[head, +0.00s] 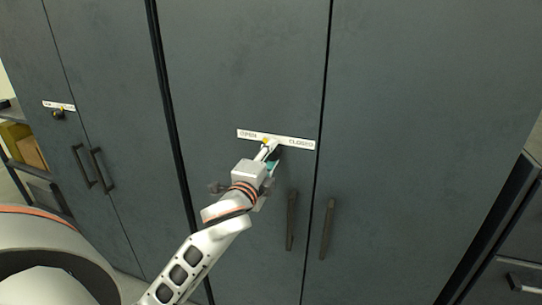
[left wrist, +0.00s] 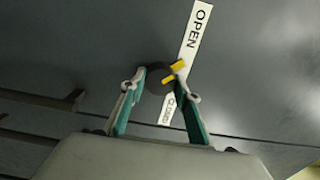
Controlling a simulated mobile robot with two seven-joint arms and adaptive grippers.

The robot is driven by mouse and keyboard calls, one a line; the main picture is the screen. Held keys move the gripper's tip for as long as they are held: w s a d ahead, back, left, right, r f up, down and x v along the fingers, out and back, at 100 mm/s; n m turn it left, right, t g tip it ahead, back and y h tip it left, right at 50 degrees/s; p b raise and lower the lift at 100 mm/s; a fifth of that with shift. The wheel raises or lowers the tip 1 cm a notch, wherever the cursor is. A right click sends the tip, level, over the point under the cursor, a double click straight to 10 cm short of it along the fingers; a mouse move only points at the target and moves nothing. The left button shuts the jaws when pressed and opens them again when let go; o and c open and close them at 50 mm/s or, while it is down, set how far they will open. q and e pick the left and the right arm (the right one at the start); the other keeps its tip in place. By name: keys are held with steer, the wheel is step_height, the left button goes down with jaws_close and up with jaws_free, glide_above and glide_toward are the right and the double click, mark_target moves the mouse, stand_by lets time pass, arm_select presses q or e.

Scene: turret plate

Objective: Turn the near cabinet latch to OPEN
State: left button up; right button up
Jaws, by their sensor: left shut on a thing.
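The near cabinet latch is a dark round knob (left wrist: 158,80) with a yellow pointer (left wrist: 176,70), seen in the left wrist view between my fingers. In the head view only a bit of yellow (head: 266,141) shows at my fingertips. The white label strip (head: 275,139) reads OPEN at its left and CLOSED at its right. The yellow pointer lies beside the strip, between the two words; its exact setting is hard to tell. My left gripper (head: 266,152) is shut on the latch, with one finger on each side in the left wrist view (left wrist: 160,84). My right gripper is not in view.
Two vertical door handles (head: 291,220) (head: 328,229) stand below the strip. A farther cabinet at left has its own latch (head: 58,114) and handles (head: 92,168). Shelves with a yellow box (head: 20,143) are at far left. The right door (head: 430,120) is clear.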

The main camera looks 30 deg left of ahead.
arm_select(q)
steer(key=o, duration=1.1)
steer(key=v, duration=0.7)
steer(key=shift+s, duration=0.25)
